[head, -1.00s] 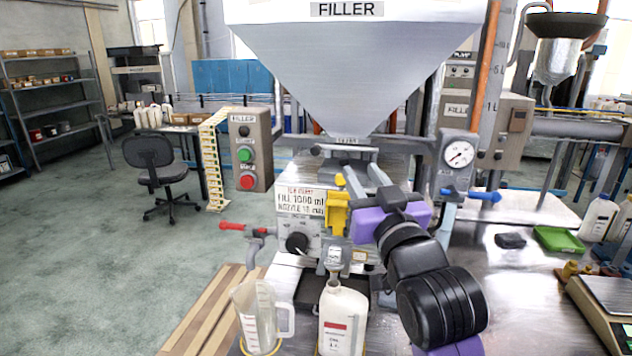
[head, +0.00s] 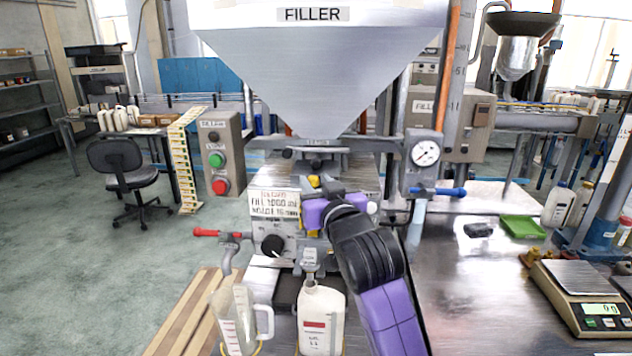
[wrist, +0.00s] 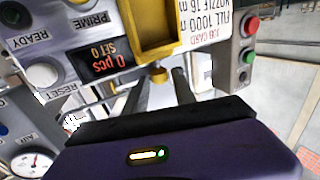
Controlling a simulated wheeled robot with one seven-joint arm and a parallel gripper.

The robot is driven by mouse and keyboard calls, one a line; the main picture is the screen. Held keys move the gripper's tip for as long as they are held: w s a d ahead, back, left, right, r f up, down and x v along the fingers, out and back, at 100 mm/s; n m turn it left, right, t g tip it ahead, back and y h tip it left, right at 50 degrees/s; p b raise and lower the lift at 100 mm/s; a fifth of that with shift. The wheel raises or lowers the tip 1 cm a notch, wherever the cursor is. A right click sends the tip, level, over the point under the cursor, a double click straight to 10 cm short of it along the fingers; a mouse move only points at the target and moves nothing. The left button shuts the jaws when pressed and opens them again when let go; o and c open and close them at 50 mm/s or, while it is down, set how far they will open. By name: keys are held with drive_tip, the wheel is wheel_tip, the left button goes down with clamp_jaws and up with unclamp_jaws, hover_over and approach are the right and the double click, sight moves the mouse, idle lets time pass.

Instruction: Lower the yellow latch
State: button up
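The yellow latch (wrist: 155,35) is on the front of the filler machine. In the wrist view, which is upside down, its yellow frame fills the top middle, with a rounded knob (wrist: 160,74) at its end. My gripper (wrist: 162,88) is open; its two dark fingers point at the machine, one on each side of the knob, with a visible gap between them. I cannot tell whether they touch it.
A red-handled valve (head: 208,233) and black knob (head: 272,245) are left of my gripper. A jug (head: 233,318) and white bottle (head: 321,318) stand below. A blue-handled valve (head: 438,191) and gauge (head: 425,153) are to the right, a scale (head: 575,300) farther right.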

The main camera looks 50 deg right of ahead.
drive_tip(key=shift+c, duration=0.2)
clamp_jaws()
idle(1.3)
